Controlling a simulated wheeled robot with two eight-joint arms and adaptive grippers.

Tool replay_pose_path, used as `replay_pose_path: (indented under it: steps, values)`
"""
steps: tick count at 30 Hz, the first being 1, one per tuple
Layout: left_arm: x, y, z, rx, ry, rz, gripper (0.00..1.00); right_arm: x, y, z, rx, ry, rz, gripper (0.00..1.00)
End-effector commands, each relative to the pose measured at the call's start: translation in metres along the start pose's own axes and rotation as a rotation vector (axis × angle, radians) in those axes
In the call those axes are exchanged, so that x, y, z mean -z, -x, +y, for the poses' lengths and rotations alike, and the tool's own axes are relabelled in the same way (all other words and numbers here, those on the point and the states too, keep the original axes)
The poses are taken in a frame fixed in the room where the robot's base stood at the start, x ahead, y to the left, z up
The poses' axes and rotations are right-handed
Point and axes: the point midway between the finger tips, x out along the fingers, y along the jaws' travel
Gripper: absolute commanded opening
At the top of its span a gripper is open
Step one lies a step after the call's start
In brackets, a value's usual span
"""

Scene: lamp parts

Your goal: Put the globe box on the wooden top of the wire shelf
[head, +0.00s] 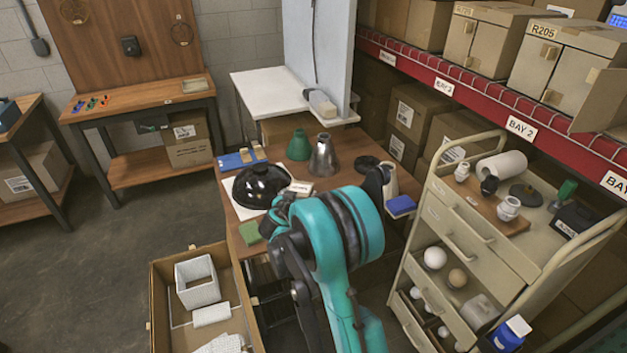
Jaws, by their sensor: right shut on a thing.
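An open cardboard box (160,300) with white foam pieces inside is at the lower left, in front of the wood-topped table; I see no label naming it the globe box. The table's wooden top (395,236) holds lamp parts; whether it is the wire shelf I cannot tell, as my arm hides much of its underside. My teal right arm rises from the bottom centre. My right gripper (300,290), dark and partly hidden by the arm, is right of the open box. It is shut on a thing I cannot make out. My left gripper is out of view.
A black dome (262,184), a green cone (299,145) and a grey metal cone (323,156) crowd the tabletop. A cream drawer cart (470,235) with pale balls in open drawers stands at right. Boxes fill the red-edged rack (470,88). Open floor lies at left.

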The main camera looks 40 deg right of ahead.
Motion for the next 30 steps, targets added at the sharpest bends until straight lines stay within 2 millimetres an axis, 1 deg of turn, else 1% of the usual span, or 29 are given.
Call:
replay_pose_path:
  steps: [1,3,7,10,11,14,18,22,24,27,30]
  values:
    - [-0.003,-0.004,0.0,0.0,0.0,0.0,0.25,-0.003,-0.022,0.015,-0.039,-0.017,0.001,0.22]
    - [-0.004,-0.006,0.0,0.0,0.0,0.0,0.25,-0.004,-0.043,0.031,-0.081,-0.035,0.002,0.22]
    - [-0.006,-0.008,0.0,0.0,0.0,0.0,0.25,-0.006,-0.066,0.051,-0.129,-0.054,0.004,0.22]
    - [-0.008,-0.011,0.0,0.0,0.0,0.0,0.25,-0.01,-0.074,0.05,-0.14,-0.06,0.004,0.22]
    - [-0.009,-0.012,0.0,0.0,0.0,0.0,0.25,-0.013,-0.076,0.047,-0.141,-0.061,0.004,0.22]
    - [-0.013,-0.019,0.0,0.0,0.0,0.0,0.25,-0.025,-0.08,0.027,-0.14,-0.059,0.004,0.22]
    - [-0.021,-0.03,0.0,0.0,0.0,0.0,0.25,-0.045,-0.088,-0.007,-0.139,-0.059,0.004,0.22]
    - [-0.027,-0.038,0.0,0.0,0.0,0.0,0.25,-0.06,-0.094,-0.036,-0.14,-0.058,0.005,0.22]
    - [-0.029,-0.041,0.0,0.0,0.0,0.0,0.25,-0.066,-0.097,-0.046,-0.141,-0.059,0.005,0.22]
    - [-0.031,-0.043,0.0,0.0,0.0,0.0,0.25,-0.07,-0.098,-0.057,-0.141,-0.06,0.005,0.22]
    - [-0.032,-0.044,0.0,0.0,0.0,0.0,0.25,-0.072,-0.099,-0.06,-0.143,-0.061,0.004,0.22]
